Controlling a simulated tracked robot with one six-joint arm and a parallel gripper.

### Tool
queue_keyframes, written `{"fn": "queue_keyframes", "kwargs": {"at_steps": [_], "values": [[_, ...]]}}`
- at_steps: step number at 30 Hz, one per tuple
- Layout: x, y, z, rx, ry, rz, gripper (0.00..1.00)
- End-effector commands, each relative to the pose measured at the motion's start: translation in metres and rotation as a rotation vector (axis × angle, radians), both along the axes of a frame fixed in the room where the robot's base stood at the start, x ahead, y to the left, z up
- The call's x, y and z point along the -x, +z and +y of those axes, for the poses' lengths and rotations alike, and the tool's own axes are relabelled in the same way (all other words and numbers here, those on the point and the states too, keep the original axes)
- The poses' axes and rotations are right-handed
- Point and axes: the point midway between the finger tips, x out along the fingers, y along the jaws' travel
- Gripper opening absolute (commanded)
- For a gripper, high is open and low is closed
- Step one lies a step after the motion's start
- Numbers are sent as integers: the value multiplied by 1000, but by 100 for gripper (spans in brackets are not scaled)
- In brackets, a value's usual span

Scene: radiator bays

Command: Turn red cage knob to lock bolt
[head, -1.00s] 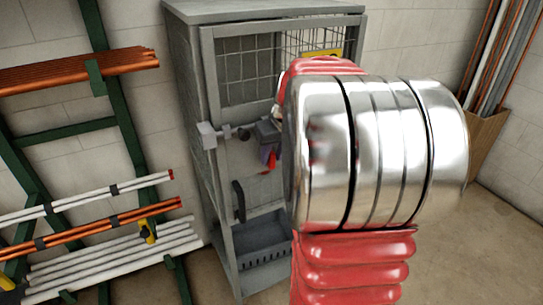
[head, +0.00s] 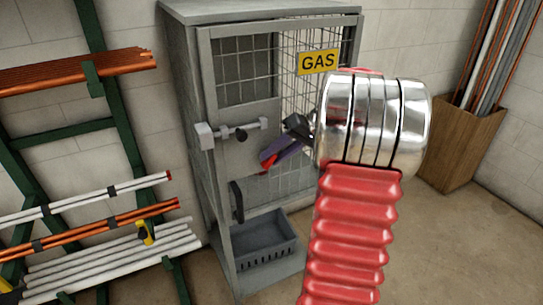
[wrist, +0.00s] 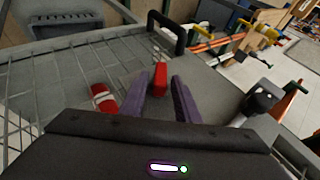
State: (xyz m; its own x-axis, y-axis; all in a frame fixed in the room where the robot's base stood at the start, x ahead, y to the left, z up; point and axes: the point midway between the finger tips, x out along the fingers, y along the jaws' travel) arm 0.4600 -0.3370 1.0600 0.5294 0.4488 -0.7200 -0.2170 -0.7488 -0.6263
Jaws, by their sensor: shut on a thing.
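The red knob (wrist: 159,78) is a small red block between the purple fingers of my gripper (wrist: 160,88) in the wrist view. My gripper is shut on it. In the head view my gripper (head: 270,160) reaches down and left to the front of the grey gas cage (head: 205,90), with red showing at its fingertips. The knob is partly hidden there by the fingers. A grey bolt (head: 255,129) with a round black knob (head: 241,135) lies across the cage door above and left of my gripper. The black knob also shows in the wrist view (wrist: 262,100).
A yellow GAS sign (head: 318,62) hangs on the mesh. A black handle (head: 237,202) and a grey crate (head: 262,245) are lower on the cage. A green pipe rack (head: 125,130) stands left. A wooden box (head: 460,145) of pipes stands right. Floor between is clear.

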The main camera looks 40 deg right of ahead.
Motion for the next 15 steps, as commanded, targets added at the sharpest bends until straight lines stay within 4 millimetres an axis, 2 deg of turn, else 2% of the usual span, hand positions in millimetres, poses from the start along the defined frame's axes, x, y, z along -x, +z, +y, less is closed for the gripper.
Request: {"fn": "queue_keyframes", "kwargs": {"at_steps": [15], "values": [[2,-12,-10,-473,-6,-139,7]]}}
